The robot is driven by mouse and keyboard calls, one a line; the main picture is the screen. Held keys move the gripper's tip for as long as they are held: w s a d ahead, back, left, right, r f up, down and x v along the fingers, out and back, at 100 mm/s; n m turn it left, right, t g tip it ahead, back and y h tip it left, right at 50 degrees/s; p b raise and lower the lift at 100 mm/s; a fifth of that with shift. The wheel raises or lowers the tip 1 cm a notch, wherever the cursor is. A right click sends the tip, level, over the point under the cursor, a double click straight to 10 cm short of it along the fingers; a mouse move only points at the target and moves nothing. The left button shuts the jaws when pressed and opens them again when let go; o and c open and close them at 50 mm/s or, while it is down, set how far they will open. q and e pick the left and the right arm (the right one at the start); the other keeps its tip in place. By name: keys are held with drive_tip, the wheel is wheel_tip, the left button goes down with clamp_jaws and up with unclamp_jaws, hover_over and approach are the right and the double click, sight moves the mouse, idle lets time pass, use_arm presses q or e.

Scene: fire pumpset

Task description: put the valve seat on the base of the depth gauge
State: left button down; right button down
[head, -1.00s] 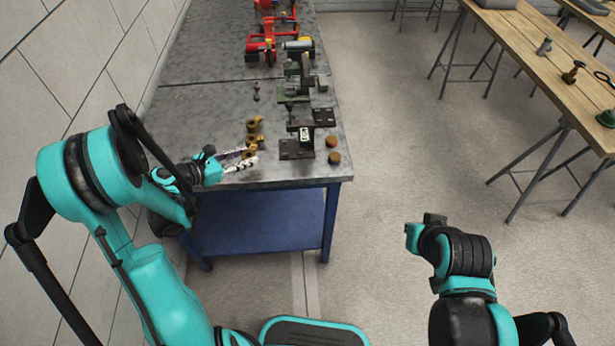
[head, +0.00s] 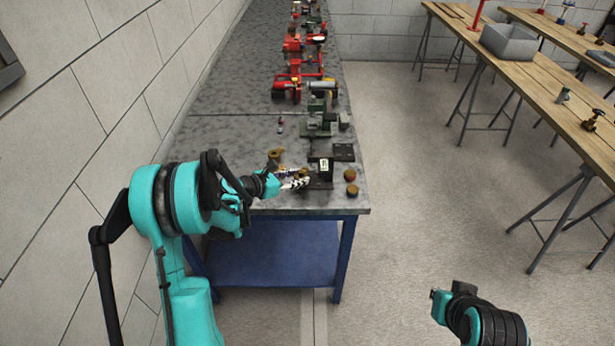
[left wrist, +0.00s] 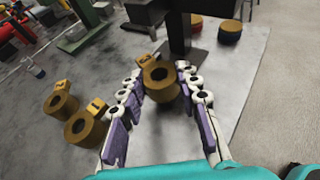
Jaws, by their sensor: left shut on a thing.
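My left gripper (head: 300,182) is at the near end of the grey workbench. In the left wrist view its white and purple fingers are closed around a brass ring-shaped valve seat (left wrist: 160,84), which has a small tag at its top. The depth gauge (head: 324,166) is a dark stand with a small pale display. Its dark flat base (left wrist: 196,62) lies just beyond the held valve seat; I cannot tell whether the seat overlaps or touches it. In the head view the fingers partly hide the seat. My right arm shows at lower right, but its fingers do not.
Two more tagged brass rings (left wrist: 62,103) (left wrist: 87,128) stand left of the gripper. Two round caps (head: 350,174) (head: 351,190) sit right of the gauge near the bench edge. A green device (head: 318,125) and red pump parts (head: 290,88) stand farther back.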

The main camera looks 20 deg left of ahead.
sight(306, 173)
use_arm(q)
drive_tip(key=shift+w+d, duration=0.25)
drive_tip(key=shift+w, duration=0.05)
drive_tip(key=shift+w+d+b, duration=0.4)
drive_tip(key=shift+w+d, duration=0.45)
drive_tip(key=shift+w, duration=0.3)
drive_tip(key=shift+w+d+f+b, duration=0.15)
drive_tip(key=shift+w+f+b, duration=0.1)
drive_tip(key=shift+f, duration=0.15)
drive_tip(key=shift+w+d+f+b, duration=0.1)
drive_tip(key=shift+w+f+b, duration=0.15)
drive_tip(key=shift+f, duration=0.15)
drive_tip(key=shift+s+a+r, duration=0.1)
drive_tip(key=c, duration=1.1)
unclamp_jaws()
